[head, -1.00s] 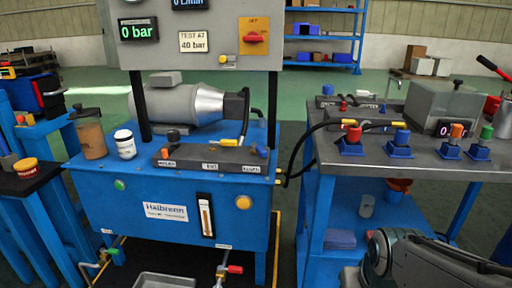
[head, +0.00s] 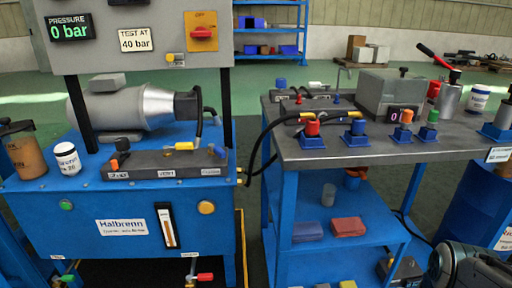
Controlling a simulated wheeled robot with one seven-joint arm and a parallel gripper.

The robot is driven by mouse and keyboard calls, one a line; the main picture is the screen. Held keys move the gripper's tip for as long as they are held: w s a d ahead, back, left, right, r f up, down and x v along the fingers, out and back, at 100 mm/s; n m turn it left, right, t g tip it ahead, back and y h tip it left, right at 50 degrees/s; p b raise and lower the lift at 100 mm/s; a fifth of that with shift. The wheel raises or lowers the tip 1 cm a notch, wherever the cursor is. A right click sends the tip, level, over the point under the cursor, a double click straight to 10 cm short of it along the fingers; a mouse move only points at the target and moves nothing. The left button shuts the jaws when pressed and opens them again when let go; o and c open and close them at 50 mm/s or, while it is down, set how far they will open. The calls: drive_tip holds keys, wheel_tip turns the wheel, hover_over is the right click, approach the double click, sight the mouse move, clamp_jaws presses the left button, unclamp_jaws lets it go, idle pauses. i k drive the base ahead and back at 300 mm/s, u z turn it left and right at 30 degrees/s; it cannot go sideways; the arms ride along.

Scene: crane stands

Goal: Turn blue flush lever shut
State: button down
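A small blue piece (head: 220,152), which looks like the blue flush lever, sits at the right end of a dark valve block (head: 150,166) on the blue power unit. A label (head: 212,171) below it is too small to read surely. Whether the lever is open or shut is too small to tell. An orange lever (head: 114,163) is at the block's left end, and a yellow-ended hose (head: 184,146) meets its middle. Part of my arm shows at the bottom right, far from the block. My gripper is not visible.
A panel (head: 140,32) above the unit reads 0 bar, with a red switch (head: 203,33). A pump motor (head: 130,107) stands behind the block. A grey bench (head: 350,152) with coloured couplings stands right, hoses crossing the gap. Low on the unit is a red-handled valve (head: 204,278).

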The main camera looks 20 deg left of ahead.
sight(219, 151)
drive_tip(key=k, duration=0.4)
drive_tip(key=u, duration=1)
drive_tip(key=i, duration=0.45)
drive_tip(key=z, duration=0.05)
